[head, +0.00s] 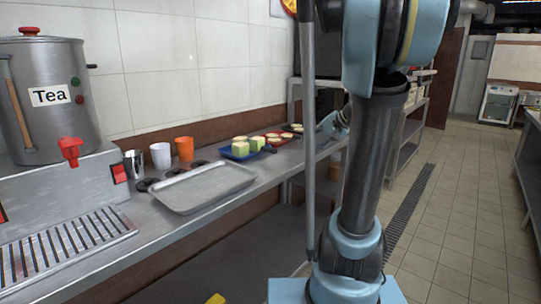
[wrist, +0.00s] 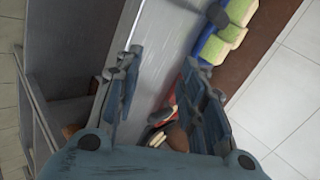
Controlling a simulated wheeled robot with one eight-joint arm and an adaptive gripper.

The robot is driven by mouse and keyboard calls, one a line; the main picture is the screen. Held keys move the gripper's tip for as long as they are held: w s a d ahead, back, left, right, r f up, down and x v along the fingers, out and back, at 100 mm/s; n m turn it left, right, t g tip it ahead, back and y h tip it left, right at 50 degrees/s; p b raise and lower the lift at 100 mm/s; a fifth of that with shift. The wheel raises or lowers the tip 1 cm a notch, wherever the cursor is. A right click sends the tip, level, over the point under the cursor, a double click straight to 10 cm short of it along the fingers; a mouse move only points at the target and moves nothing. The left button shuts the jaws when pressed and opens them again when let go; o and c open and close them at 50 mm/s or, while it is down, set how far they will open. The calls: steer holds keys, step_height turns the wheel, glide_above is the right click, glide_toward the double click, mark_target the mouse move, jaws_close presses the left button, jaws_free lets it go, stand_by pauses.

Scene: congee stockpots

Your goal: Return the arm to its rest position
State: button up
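My arm (head: 372,165) rises in front of the head camera and reaches toward the far part of the steel counter. Its far end is mostly hidden behind the upright link in the head view. In the wrist view my gripper (wrist: 162,60) has its two fingers spread wide apart. Nothing is held between them; the counter surface shows in the gap. The red tray with food pieces (wrist: 172,108) is partly covered by the right finger. The blue tray (wrist: 211,48) with green-and-white pieces lies beyond that finger.
The steel counter (head: 95,262) holds a tea urn (head: 45,110), a metal cup (head: 133,165), a white cup (head: 160,156), an orange cup (head: 184,149) and an empty metal tray (head: 202,187). A tiled wall stands behind. The tiled floor (head: 450,220) at right is clear.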

steer(key=s+d+f+n+g+h, duration=0.1)
steer(key=s+f+h, duration=0.3)
steer(key=s+f, duration=0.4)
steer(key=s+d+f+n+g+h, duration=0.2)
steer(key=s+f, duration=0.7)
steer(key=s, duration=0.7)
steer(key=d+n+h, duration=0.1)
steer(key=n, duration=0.1)
steer(key=shift+s+f+n+h, duration=0.15)
steer(key=shift+s+n+h, duration=0.15)
steer(key=shift+h, duration=0.1)
steer(key=shift+w+a+f, duration=0.1)
steer(key=shift+w+f, duration=0.1)
steer(key=shift+w, duration=0.25)
